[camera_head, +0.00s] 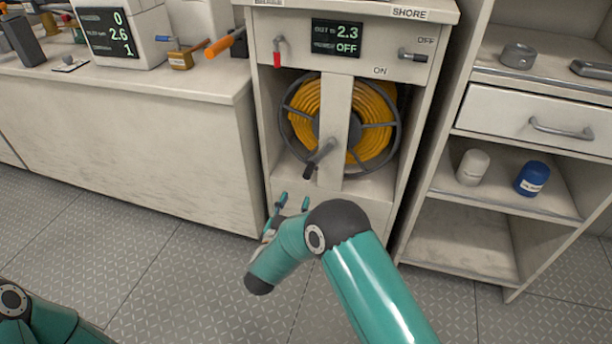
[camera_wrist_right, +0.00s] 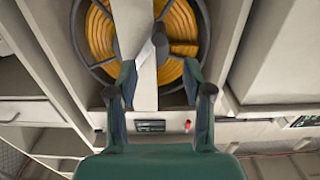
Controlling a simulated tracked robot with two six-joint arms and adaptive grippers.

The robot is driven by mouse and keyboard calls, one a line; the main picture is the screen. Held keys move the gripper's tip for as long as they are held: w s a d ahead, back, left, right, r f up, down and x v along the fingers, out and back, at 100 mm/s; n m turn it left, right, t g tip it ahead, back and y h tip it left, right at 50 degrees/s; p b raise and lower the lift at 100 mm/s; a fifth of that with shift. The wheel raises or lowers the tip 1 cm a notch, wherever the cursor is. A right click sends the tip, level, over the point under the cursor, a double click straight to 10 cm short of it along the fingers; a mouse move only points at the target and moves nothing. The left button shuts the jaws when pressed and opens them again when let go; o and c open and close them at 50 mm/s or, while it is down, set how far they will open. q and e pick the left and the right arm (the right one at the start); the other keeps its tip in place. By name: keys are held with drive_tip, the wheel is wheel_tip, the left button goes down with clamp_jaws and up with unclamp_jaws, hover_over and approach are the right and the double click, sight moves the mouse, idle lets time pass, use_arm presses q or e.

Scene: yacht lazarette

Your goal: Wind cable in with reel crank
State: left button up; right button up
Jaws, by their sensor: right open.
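The cable reel (camera_head: 374,126) sits in an open cabinet bay, wound with yellow cable (camera_head: 312,103), which also shows in the right wrist view (camera_wrist_right: 178,27). A pale upright post crosses its front. The grey reel crank (camera_head: 322,152) sticks out from the post, its dark handle (camera_head: 309,171) pointing down and left in the head view. My right gripper (camera_head: 293,201) is open and empty, below and just short of the handle. In the right wrist view the crank (camera_wrist_right: 159,42) lies beyond and between the spread fingertips (camera_wrist_right: 159,68). My left gripper is out of view.
Above the reel are a display (camera_head: 336,38), a red-tipped lever (camera_head: 278,52) and a shore switch (camera_head: 413,55). A shelf unit (camera_head: 505,203) with a white jar (camera_head: 472,167) and blue jar (camera_head: 532,178) stands right. A workbench (camera_head: 130,130) stands left. The floor in front is clear.

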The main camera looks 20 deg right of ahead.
sight(307, 174)
drive_tip(key=b+x, duration=0.2)
drive_tip(key=x, duration=1)
drive_tip(key=shift+d+b, duration=0.1)
drive_tip(key=shift+b, duration=0.3)
clamp_jaws()
drive_tip(key=shift+a, duration=0.25)
drive_tip(key=shift+d, duration=0.15)
